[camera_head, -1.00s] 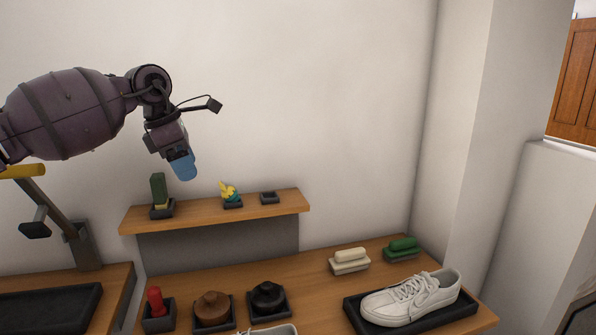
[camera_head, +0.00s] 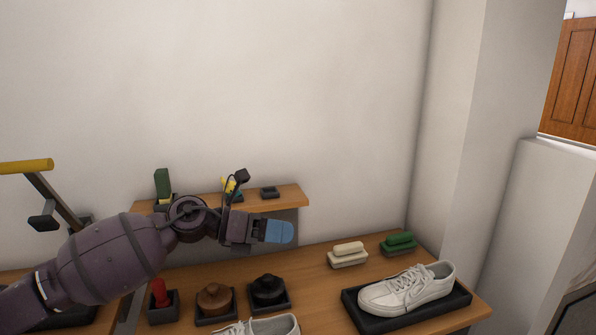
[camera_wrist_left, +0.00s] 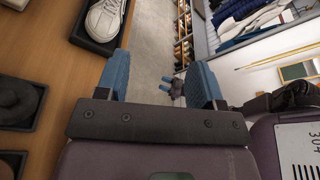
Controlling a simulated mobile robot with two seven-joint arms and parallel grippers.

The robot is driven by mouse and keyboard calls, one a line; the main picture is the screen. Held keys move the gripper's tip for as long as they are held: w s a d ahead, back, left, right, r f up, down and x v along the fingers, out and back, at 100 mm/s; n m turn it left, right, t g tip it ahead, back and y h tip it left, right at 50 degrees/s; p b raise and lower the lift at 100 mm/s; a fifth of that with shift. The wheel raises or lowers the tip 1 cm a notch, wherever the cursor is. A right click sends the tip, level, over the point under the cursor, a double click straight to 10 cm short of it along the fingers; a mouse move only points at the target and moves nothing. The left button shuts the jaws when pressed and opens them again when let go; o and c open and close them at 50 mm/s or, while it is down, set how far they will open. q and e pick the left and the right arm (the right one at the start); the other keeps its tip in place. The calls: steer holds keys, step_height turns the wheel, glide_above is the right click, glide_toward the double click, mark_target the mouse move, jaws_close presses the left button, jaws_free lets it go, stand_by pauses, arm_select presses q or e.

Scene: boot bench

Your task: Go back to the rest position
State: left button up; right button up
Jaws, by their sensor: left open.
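My left gripper (camera_head: 281,232) is in front of the wall shelf, above the bench, pointing right with its blue fingers. In the left wrist view the left gripper (camera_wrist_left: 160,82) is open, with nothing between its fingertips. A small dark shape with blue parts (camera_wrist_left: 172,90) shows far off between the fingers; it looks like my right gripper, but its jaws are too small to read.
A white shoe (camera_head: 408,290) sits on a black tray (camera_head: 350,312). The wall shelf (camera_head: 290,199) is behind the gripper. Cream (camera_head: 348,254) and green (camera_head: 398,242) brushes stand farther right.

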arm_select(q)
steer(key=s+a+f+m+t+y, duration=0.65)
steer(key=a+f+m+y, duration=0.2)
steer(key=m, duration=0.85)
steer(key=s+a+f+m+t+y, duration=0.5)
steer(key=a+f+m+t+y, duration=0.3)
steer(key=m, duration=1)
steer(key=s+a+f+n+g, duration=0.2)
steer(key=s+f+n+g, duration=0.15)
steer(key=s, duration=0.45)
steer(key=s+a+f+n+g, duration=0.25)
steer(key=s+f+g, duration=0.2)
steer(key=s, duration=0.45)
steer(key=s+a+f+n+g, duration=0.3)
steer(key=s+g, duration=0.2)
steer(key=s, duration=0.3)
steer(key=w+f+m+t+h, duration=0.1)
steer(key=w+f+t, duration=0.6)
steer(key=f, duration=0.3)
steer(key=shift+w+t, duration=0.4)
steer(key=shift+t, duration=0.25)
arm_select(e)
steer(key=shift+s+f, duration=0.15)
steer(key=shift+s, duration=0.05)
